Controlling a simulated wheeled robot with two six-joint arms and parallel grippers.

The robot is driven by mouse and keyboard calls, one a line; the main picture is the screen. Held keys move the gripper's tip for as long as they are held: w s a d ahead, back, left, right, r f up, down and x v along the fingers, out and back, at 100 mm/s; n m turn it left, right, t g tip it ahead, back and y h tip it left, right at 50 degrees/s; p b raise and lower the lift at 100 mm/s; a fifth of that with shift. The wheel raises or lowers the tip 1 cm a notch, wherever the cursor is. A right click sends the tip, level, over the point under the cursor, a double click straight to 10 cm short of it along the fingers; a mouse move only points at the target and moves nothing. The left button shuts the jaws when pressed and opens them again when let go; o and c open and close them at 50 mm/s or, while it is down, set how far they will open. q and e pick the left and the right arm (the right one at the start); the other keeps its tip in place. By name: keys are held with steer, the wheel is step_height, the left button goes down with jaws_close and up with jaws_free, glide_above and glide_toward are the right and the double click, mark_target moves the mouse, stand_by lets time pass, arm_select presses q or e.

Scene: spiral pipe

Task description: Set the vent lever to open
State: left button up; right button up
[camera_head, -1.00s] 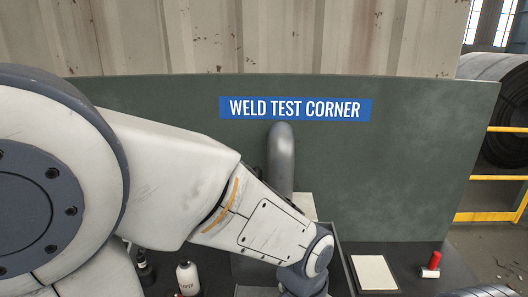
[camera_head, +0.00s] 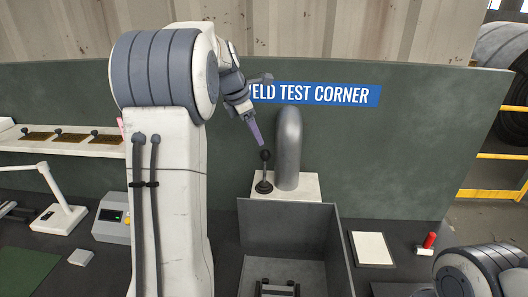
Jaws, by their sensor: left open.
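The vent lever (camera_head: 264,174) is a short dark stick with a round black knob, standing nearly upright on a round base. It sits on a pale block (camera_head: 300,186) beside a thick grey bent pipe (camera_head: 288,150). My left gripper (camera_head: 259,142) is open and points down toward the knob from above and slightly left. Its purple-grey fingertip is close to the knob; I cannot tell whether they touch. My right arm shows only in part at the lower right, and its gripper is not in view.
A grey open bin (camera_head: 290,218) stands in front of the block. A dark green panel (camera_head: 420,130) with a blue sign (camera_head: 330,95) rises behind. A white pad (camera_head: 372,250) and a red-capped item (camera_head: 428,243) lie on the right.

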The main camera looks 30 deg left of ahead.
mark_target(264, 151)
arm_select(q)
steer(key=p+x, duration=0.2)
steer(key=x, duration=0.8)
steer(key=shift+w+f, duration=0.1)
steer(key=shift+f, duration=0.05)
jaws_close()
stand_by(1.1)
